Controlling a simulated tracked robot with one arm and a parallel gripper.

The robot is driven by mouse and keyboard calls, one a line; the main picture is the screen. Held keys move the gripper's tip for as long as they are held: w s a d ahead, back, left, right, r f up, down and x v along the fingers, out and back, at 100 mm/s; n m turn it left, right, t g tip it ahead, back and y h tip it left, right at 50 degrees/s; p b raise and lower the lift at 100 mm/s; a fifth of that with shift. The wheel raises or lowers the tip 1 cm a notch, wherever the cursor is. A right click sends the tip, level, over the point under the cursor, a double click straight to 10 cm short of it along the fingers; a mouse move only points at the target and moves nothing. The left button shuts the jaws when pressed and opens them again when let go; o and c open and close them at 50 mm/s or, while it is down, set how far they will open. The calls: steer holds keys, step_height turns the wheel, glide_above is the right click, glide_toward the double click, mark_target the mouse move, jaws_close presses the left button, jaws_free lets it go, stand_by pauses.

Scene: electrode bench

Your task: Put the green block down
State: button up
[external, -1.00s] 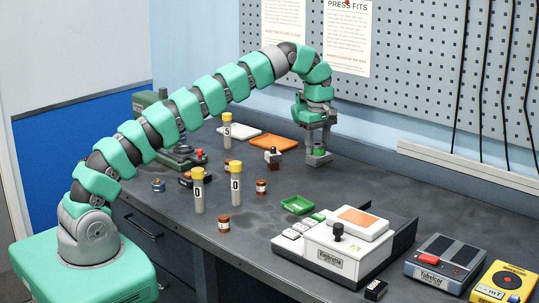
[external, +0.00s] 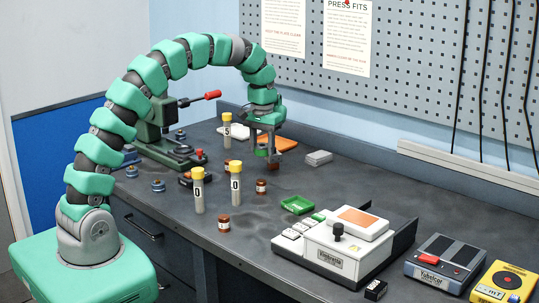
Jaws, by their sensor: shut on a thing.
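My gripper (external: 263,152) hangs pointing down over the back middle of the bench. It is shut on the small green block (external: 261,153), which shows between the fingers. A small dark brown object (external: 273,168) stands on the bench right under or beside the fingers. I cannot tell whether the block touches it or the bench. A grey block (external: 318,158) sits apart to the right, with nothing on top.
An orange plate (external: 290,145) lies behind the gripper. A yellow-capped tube (external: 227,130) stands left of it, with two more (external: 198,190) (external: 235,184) nearer. A green tray (external: 298,205) and a white device (external: 345,245) stand in front. A green press (external: 165,135) is left.

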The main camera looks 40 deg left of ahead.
steer(key=s+a+m, duration=0.2)
steer(key=shift+s+a+f, duration=0.1)
steer(key=shift+s+f, duration=0.25)
steer(key=shift+s, duration=0.05)
stand_by(0.4)
step_height(320, 180, up, 3)
steer(key=m+b, duration=0.2)
steer(key=b, duration=0.3)
glide_above(299, 186)
steer(key=s+d, duration=0.5)
steer(key=f, duration=0.5)
steer(key=f+b, duration=0.1)
steer(key=f, duration=0.4)
steer(key=shift+s+a, duration=0.2)
steer(key=shift+r, duration=0.1)
steer(key=o, duration=1.3)
